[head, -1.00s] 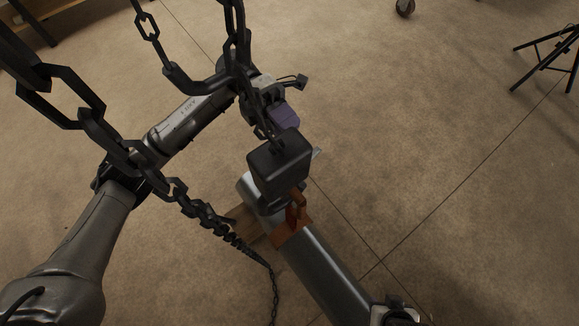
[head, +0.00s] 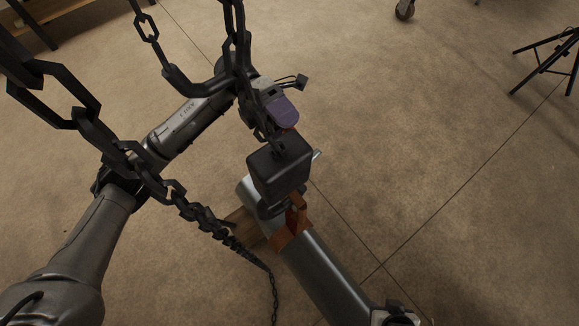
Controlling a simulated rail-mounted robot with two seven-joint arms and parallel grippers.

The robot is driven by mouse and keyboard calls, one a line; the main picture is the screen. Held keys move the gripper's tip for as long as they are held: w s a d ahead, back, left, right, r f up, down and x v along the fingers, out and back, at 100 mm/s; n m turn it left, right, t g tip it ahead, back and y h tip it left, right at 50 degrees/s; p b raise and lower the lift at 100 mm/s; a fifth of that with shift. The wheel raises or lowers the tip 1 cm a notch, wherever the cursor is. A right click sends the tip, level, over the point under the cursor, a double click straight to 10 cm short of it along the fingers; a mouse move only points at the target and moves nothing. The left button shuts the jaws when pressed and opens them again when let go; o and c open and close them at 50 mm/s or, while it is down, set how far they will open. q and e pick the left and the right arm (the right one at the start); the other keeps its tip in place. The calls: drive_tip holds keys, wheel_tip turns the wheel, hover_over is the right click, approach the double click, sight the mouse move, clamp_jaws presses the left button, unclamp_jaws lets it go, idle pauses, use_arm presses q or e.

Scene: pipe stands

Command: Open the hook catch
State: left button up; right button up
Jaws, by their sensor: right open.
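A black hook block (head: 279,168) hangs on a dark chain near the middle of the head view. An orange-brown hook or strap piece (head: 292,222) shows below it, against a silver pipe (head: 325,272). The hook catch cannot be told apart from these parts.
Large black chain links (head: 55,95) cross the upper left in front of my arm. A thinner chain (head: 205,218) runs down to the floor. A wooden piece (head: 246,226) lies by the pipe. A black tripod stand (head: 545,58) is at the upper right.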

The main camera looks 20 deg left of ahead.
use_arm(q)
drive_tip(key=o, duration=0.4)
drive_tip(key=shift+c, duration=0.2)
drive_tip(key=b+v, duration=0.2)
drive_tip(key=v, duration=0.7)
idle(0.3)
